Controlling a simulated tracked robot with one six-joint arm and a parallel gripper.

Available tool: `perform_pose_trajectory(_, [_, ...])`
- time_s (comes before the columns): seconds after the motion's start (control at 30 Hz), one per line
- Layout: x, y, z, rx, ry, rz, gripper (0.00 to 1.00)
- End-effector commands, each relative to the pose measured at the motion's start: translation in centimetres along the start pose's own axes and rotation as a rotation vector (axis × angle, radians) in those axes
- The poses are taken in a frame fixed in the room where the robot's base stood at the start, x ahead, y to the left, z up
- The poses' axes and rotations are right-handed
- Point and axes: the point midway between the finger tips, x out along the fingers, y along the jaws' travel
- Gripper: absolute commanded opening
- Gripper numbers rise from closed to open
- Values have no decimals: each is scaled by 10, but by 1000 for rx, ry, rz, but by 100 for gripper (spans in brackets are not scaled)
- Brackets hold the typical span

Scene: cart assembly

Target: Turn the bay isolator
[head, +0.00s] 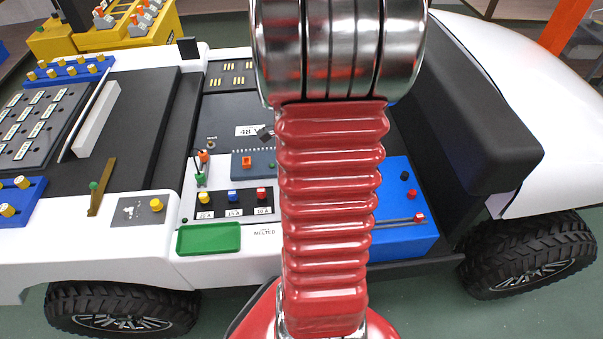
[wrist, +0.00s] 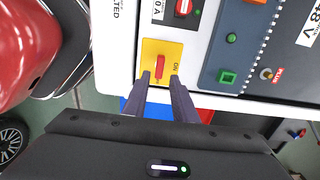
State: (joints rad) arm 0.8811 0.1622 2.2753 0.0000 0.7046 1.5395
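The bay isolator shows in the wrist view as a yellow plate (wrist: 173,50) with a red handle (wrist: 160,68) and an "ON" mark beside it. The handle stands roughly along the picture's vertical. My gripper (wrist: 161,79) is open, with its two dark fingertips on either side of the handle's near end. A small gap seems to show on each side; I cannot tell whether a finger touches. In the head view my red arm covers the isolator and the gripper.
A fuse row with a 10 A red fuse (head: 261,194) lies beside the isolator. A green tray (head: 209,239), a blue box (head: 398,235) and a dark seat (head: 470,120) are around it. In the wrist view, a blue-grey panel (wrist: 224,55) with green parts is to the right.

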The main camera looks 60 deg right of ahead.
Motion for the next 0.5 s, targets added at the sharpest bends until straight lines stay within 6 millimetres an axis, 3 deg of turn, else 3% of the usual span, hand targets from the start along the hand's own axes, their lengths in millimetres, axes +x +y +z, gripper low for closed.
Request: perform_pose_trajectory(0.5, [50,1,0,-2,0,3,25])
